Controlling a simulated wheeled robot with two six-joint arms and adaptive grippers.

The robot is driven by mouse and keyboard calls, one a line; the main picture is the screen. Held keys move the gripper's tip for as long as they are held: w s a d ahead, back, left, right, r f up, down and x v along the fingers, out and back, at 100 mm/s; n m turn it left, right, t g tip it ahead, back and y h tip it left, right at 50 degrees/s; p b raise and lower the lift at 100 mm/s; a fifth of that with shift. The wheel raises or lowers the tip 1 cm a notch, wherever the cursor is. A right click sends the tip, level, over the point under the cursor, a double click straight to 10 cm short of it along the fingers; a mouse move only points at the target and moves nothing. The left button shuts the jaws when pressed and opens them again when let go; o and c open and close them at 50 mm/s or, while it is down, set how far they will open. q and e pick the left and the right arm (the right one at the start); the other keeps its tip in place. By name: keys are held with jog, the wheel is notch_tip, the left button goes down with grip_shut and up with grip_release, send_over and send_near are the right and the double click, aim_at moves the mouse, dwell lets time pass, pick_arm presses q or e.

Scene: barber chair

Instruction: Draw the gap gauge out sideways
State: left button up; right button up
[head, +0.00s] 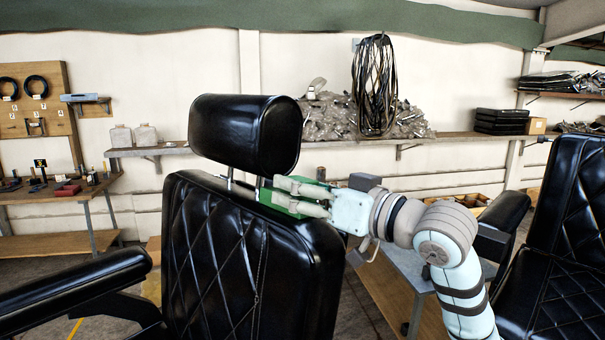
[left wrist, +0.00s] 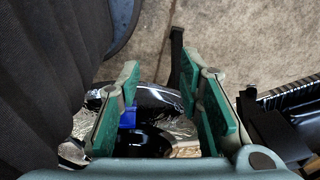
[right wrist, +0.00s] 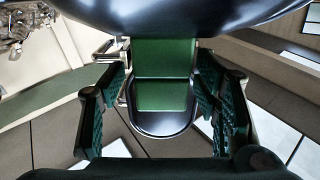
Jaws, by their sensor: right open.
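A green block, which I take to be the gap gauge (right wrist: 163,95), shows in the right wrist view between the two fingers. Gaps show between it and both fingers. In the head view it is hard to tell from the green finger pads. My right gripper (head: 277,192) is open just under the black headrest (head: 245,133), at the top edge of the padded backrest (head: 245,255). My left gripper (left wrist: 162,85) shows only in the left wrist view. It is open, with shiny black and metallic things and a blue piece (left wrist: 128,118) beyond its fingers.
The chair's armrest (head: 75,290) juts out at lower left. A second black chair (head: 560,220) stands at the right. A low table (head: 410,270) stands behind my right arm. A wall shelf (head: 430,140) with bundled black cords runs behind.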

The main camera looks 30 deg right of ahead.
jog(key=shift+s+r, duration=0.1)
jog(key=shift+s, duration=0.2)
jog(key=shift+w, duration=0.2)
jog(key=c, duration=1.2)
jog(key=o, duration=0.4)
jog(key=shift+c, duration=0.2)
grip_shut()
pick_arm(q)
jog(key=shift+s, duration=0.5)
pick_arm(e)
jog(key=shift+s+d, duration=0.1)
